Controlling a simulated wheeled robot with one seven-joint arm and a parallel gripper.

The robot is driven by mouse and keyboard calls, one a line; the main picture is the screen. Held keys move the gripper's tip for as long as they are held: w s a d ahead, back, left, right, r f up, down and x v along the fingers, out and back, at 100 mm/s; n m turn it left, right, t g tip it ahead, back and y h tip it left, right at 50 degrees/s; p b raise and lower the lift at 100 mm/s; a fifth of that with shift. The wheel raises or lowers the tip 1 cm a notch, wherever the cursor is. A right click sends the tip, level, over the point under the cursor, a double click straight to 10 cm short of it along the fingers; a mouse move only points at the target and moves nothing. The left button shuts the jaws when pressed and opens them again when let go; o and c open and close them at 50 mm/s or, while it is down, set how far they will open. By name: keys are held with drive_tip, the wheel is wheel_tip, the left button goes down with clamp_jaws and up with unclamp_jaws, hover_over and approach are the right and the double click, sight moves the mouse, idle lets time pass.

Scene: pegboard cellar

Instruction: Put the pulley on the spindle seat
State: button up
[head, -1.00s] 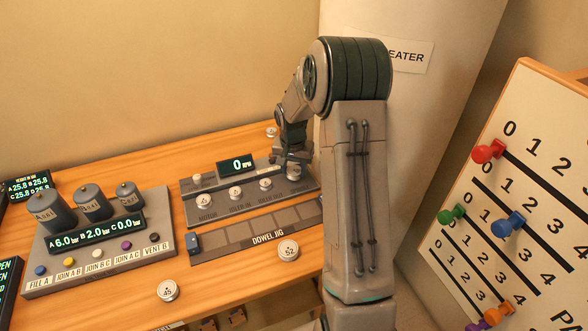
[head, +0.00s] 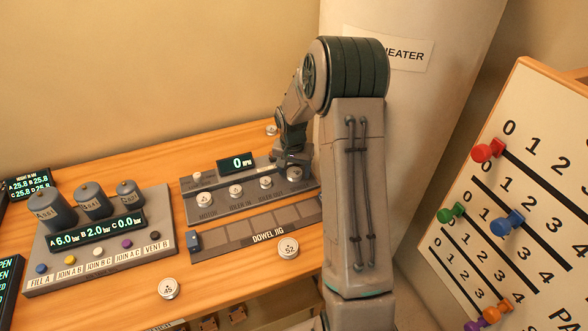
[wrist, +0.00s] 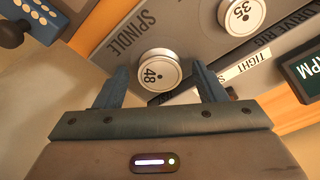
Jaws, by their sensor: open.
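A round silver pulley marked 48 (wrist: 159,70) sits at the drive rig's SPINDLE label (wrist: 134,32) in the wrist view. It looks seated flat, and the spindle seat under it is hidden. My gripper (wrist: 160,84) is open, with one blue-grey finger on each side of this pulley; I cannot tell whether they touch it. In the head view my gripper (head: 292,164) is over the right end of the drive rig (head: 238,198) and mostly hides that pulley. Other pulleys lie loose on the bench, marked 45 (head: 168,288) and 52 (head: 289,246).
A pulley marked 35 (wrist: 241,14) sits on the rig beside the spindle. The dowel jig (head: 262,232) lies in front of the rig. The cylinder panel (head: 100,250) stands left. A small disc (head: 271,130) lies at the back. A pegboard (head: 520,190) stands right.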

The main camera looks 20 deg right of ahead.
sight(293, 176)
wheel_tip(293, 176, up, 12)
drive_tip(key=s+b, duration=0.1)
drive_tip(key=s+a+r+n, duration=0.2)
drive_tip(key=s+a+r, duration=0.15)
drive_tip(key=s, duration=0.25)
drive_tip(key=s+a+r+n, duration=0.1)
drive_tip(key=s+a+r, duration=0.25)
drive_tip(key=s, duration=0.25)
drive_tip(key=s+a+n+t, duration=0.1)
drive_tip(key=s+a+n, duration=0.1)
drive_tip(key=s, duration=0.6)
drive_tip(key=s+a+n, duration=0.2)
drive_tip(key=s, duration=0.6)
drive_tip(key=shift+a+f+t+y, duration=0.3)
drive_tip(key=shift+a+t+y, duration=0.05)
drive_tip(key=shift+t+y, duration=0.05)
